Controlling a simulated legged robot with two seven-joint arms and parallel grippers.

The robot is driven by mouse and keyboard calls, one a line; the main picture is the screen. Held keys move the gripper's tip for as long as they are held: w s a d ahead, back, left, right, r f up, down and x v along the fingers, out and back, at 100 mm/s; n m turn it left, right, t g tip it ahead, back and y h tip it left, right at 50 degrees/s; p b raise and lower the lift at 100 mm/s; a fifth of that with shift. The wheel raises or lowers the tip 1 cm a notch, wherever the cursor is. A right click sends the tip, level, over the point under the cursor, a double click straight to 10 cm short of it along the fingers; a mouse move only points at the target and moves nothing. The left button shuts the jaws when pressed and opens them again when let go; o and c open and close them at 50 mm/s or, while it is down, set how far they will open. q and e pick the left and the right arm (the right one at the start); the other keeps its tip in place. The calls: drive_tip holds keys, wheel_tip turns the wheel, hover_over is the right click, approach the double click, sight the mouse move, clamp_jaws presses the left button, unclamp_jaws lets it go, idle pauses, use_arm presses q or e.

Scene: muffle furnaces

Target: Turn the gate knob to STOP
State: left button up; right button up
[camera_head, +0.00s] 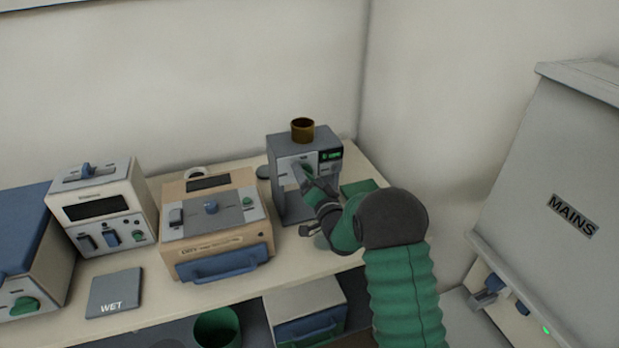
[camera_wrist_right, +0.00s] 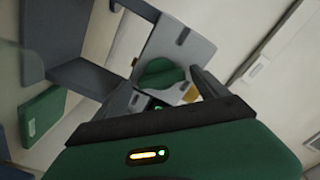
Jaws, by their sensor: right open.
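The gate knob looks to be the green round knob (camera_wrist_right: 160,74) on the light front plate of a grey device (camera_head: 284,151). The device stands at the back right of the bench with a brown cup (camera_head: 302,129) on top. My right gripper (camera_head: 313,184) is open at the device's front and partly hides the plate. In the right wrist view the knob shows between the spread fingers of the gripper (camera_wrist_right: 166,80); I cannot tell whether they touch it. The knob's marks are not readable. My left gripper is not in view.
A beige box (camera_head: 215,250) with a blue handle stands left of the device, and a white meter (camera_head: 105,207) further left. A WET pad (camera_head: 114,292) lies in front. A green pad (camera_head: 358,187) is beside the device. A grey MAINS cabinet (camera_head: 560,170) is at the right.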

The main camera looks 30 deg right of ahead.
drive_tip(key=shift+a, duration=0.15)
drive_tip(key=shift+c, duration=1.1)
drive_tip(key=c, duration=1.2)
drive_tip(key=shift+o, duration=0.2)
